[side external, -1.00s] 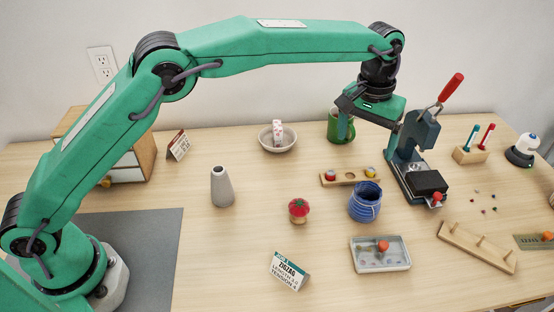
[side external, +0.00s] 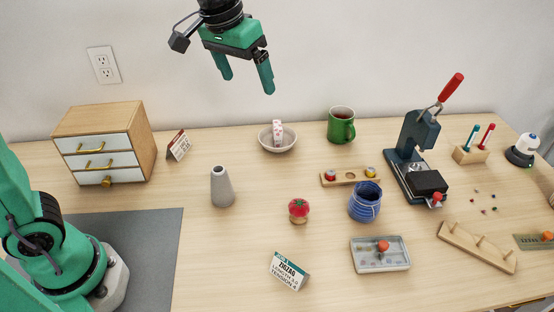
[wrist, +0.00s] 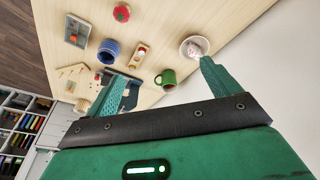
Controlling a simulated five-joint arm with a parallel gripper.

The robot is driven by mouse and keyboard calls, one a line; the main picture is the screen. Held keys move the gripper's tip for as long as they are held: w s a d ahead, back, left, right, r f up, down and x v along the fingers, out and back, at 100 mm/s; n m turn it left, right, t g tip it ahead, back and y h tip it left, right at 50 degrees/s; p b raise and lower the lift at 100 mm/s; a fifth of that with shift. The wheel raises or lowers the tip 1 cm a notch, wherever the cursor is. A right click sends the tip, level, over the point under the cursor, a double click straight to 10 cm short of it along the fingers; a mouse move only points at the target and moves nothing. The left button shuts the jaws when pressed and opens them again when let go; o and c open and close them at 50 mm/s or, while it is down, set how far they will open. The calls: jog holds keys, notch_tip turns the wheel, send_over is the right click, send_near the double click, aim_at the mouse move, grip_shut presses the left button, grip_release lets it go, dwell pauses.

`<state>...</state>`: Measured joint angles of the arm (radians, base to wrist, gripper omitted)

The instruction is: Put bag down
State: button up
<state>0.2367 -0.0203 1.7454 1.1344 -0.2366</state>
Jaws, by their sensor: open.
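My gripper (side external: 247,82) is open and empty, high above the back of the table and up and left of the bowl in the side view. Its two green fingers are spread in the wrist view (wrist: 164,70). A small white and pink patterned item (side external: 277,133), perhaps the bag, stands upright in a pale round bowl (side external: 290,146). The bowl also shows in the wrist view (wrist: 184,52), beside the right finger. My gripper touches neither of them. I cannot tell for sure whether the patterned item is a bag.
A green mug (side external: 341,127) stands right of the bowl, and a press with a red lever (side external: 414,142) farther right. A grey cone (side external: 222,187), red pincushion (side external: 298,209), blue wrapped pot (side external: 364,203) and grey tray (side external: 380,264) stand in front. Small drawers (side external: 108,150) stand left.

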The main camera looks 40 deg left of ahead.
jog(key=s+a+f+t, duration=0.1)
jog(key=s+a+f, duration=0.2)
jog(key=s, duration=0.6)
jog(key=s+a+f+t, duration=0.1)
jog(key=s+a+f, duration=0.2)
jog(key=s+a, duration=0.3)
jog(key=s, duration=0.3)
jog(key=shift+s+a+f+y, duration=0.15)
jog(key=shift+a+f+y, duration=0.1)
jog(key=shift+a+y, duration=0.15)
